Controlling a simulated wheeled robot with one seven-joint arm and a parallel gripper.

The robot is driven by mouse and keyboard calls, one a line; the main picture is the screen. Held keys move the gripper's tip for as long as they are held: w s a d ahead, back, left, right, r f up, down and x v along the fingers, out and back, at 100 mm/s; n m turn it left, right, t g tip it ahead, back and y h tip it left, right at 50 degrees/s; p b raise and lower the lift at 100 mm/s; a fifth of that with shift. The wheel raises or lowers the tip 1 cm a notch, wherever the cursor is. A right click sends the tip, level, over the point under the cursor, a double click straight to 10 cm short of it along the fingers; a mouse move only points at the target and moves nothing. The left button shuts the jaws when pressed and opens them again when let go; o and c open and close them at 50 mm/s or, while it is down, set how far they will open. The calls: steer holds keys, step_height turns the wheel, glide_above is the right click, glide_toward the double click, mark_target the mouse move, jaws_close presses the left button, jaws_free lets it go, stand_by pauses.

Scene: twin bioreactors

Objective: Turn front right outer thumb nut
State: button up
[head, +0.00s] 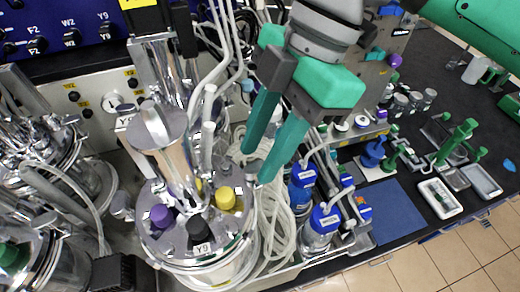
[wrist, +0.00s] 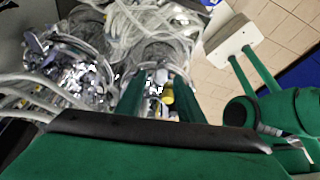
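The right bioreactor, tagged Y9, has a round steel lid (head: 172,246) bearing a purple cap (head: 162,216), a black cap (head: 200,233) and a yellow cap (head: 225,198). Small silver fittings sit around the lid's rim; I cannot tell for sure which one is the front right outer thumb nut. My gripper (head: 257,166) has two green fingers spread apart, with nothing visible between them, above and right of the lid's right rim. In the wrist view my gripper (wrist: 158,108) is also open, with a yellow cap (wrist: 168,93) and blurred metal seen between the fingers.
A second bioreactor (head: 60,160) stands at left. Pale tubing coils (head: 283,215) lie right of the lid, beside blue-capped bottles (head: 320,225). A blue mat (head: 397,210) lies on the dark bench at right.

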steer(key=shift+s+f, duration=0.2)
steer(key=shift+f, duration=0.3)
jaws_close()
